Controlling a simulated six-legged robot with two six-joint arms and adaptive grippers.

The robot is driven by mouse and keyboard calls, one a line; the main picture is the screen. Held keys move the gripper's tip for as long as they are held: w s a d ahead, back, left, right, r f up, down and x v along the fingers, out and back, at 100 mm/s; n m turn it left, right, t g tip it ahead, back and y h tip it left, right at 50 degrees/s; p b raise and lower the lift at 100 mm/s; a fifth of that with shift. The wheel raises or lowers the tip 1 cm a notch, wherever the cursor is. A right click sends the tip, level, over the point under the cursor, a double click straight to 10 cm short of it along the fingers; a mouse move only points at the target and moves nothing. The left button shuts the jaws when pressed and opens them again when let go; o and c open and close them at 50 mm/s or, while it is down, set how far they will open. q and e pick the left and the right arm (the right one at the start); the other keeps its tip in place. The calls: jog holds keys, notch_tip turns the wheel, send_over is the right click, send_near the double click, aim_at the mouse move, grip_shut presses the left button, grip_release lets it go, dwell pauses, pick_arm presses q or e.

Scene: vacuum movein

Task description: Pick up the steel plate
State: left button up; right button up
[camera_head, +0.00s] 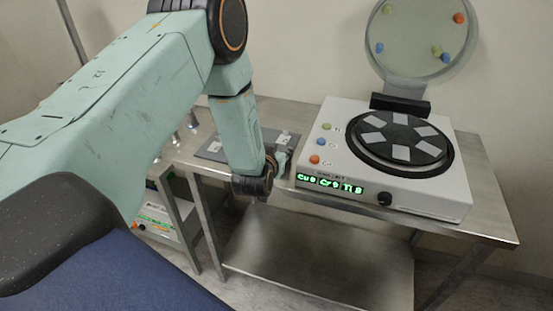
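A flat dark grey plate (212,151), which looks like the steel plate, lies on the steel table left of the white machine. Small pale pieces show on it, and my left arm covers its middle. My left gripper (283,158) is at the plate's right part, close to the machine's left side. It is small and mostly hidden behind my wrist. I cannot tell whether its fingers are open, or whether they touch the plate. My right gripper is not in view.
The white machine (455,197) has a black round stage (400,140) with several pale squares. Its round lid (415,35) stands raised behind. The steel table (490,195) has a lower shelf (315,255). A lower stand with a box (160,222) is at left.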

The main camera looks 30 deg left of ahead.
pick_arm(q)
jog(key=shift+w+a+f, duration=0.1)
jog(key=shift+a+f, duration=0.15)
jog(key=shift+a, duration=0.1)
jog(key=shift+c, duration=1.4)
jog(key=shift+r, duration=0.15)
jog(key=c, duration=0.3)
jog(key=shift+d, duration=0.25)
grip_shut()
jog(key=shift+a, duration=0.15)
